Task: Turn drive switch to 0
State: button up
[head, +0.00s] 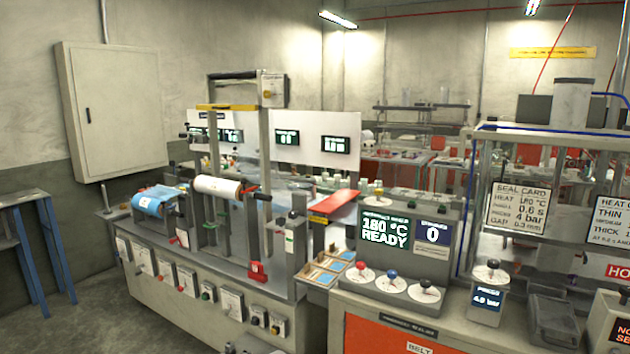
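I cannot tell which control is the drive switch, as the labels are too small to read. On the right bench, a red knob (361,269), a blue knob (392,276) and a dark knob (426,286) sit on round white dials. My gripper is not in view.
The left machine carries a blue roll (157,200) and a white roll (217,188). A display reading READY (384,229) stands behind the dials. A blue-legged table (30,250) is at far left. Bare floor (95,310) shows at lower left.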

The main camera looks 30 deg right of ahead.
aim_at(377, 192)
jog(key=u, duration=0.15)
jog(key=i, duration=1.5)
jog(key=z, duration=0.4)
jog(key=i, duration=0.75)
jog(key=z, duration=1.5)
jog(key=i, duration=0.75)
jog(key=z, duration=0.75)
